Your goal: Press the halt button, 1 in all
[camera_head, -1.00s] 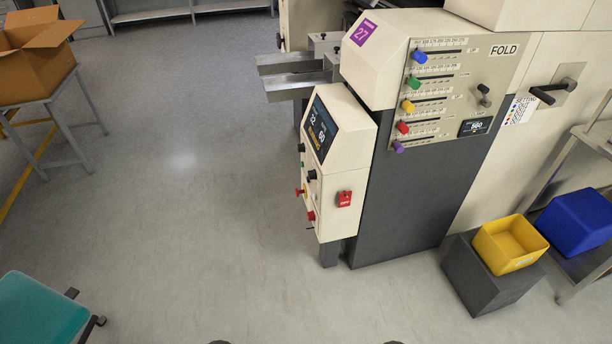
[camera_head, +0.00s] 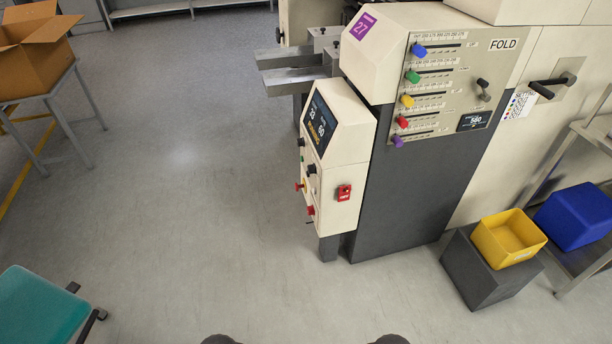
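The control box (camera_head: 337,165) stands on a short leg at the left front of the cream machine. Its sloped front has a dark display (camera_head: 321,124), with small buttons and knobs below it. Another red knob (camera_head: 311,210) sits lower on the same face. A red switch (camera_head: 344,192) is on the right side face. I cannot read which of these is marked halt. Neither gripper shows; only two dark rounded parts of mine peek in at the bottom edge.
The fold panel (camera_head: 450,85) with coloured sliders is above right. A yellow bin (camera_head: 508,240) on a dark block (camera_head: 482,275) and a blue bin (camera_head: 577,216) stand at right. A teal seat (camera_head: 40,308) is at lower left. The floor (camera_head: 200,220) before the control box is clear.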

